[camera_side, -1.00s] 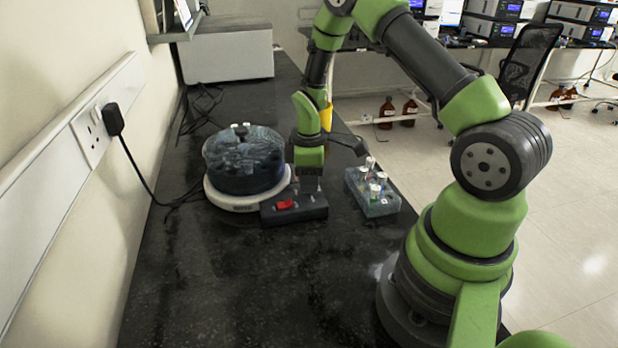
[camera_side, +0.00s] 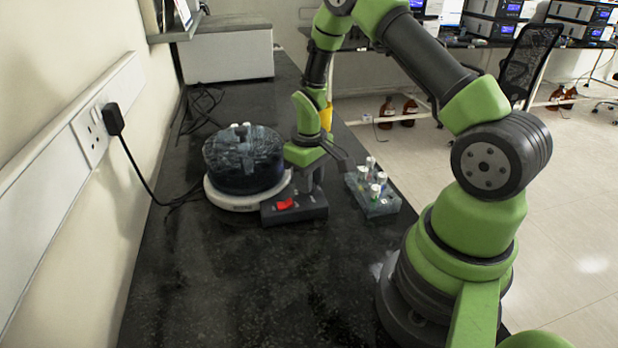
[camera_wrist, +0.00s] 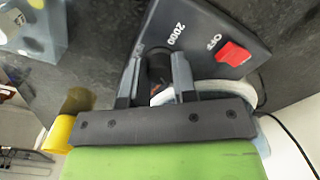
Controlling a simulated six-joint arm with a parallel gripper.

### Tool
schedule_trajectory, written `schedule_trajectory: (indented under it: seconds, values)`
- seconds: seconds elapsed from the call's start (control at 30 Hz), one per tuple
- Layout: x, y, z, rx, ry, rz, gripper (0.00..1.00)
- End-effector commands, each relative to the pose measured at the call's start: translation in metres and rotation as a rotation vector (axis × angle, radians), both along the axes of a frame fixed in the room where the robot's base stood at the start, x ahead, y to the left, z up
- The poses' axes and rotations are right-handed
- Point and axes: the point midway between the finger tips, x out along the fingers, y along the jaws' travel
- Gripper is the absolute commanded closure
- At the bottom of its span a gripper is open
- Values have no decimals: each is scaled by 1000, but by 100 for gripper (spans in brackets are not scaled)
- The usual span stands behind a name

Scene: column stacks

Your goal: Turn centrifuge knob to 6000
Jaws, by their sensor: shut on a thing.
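The centrifuge (camera_side: 243,160) stands on the dark bench, its round rotor under a clear cover on a white base. Its dark control box (camera_side: 300,212) joins the front right of the base and carries a red switch (camera_side: 285,204). The wrist view shows the box face (camera_wrist: 198,30) with the labels "2000" and "OFF" and the red switch (camera_wrist: 234,53). My gripper (camera_wrist: 158,75) points down over the box and is shut on the dark knob (camera_wrist: 157,62), one finger on each side. The knob's pointer and any 6000 mark cannot be made out.
A tube rack (camera_side: 378,205) with several capped tubes stands close to the right of the control box, near the bench edge. A black cable runs along the left from the wall socket (camera_side: 92,135). The front of the bench is clear.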

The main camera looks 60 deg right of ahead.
Motion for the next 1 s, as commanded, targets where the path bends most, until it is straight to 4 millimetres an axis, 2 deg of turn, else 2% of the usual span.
schedule_trajectory:
  seconds: [0.6,1.0]
  values:
    - [-1,0,1,1,3,-579,98]
    - [0,1,1,1,3,-839,98]
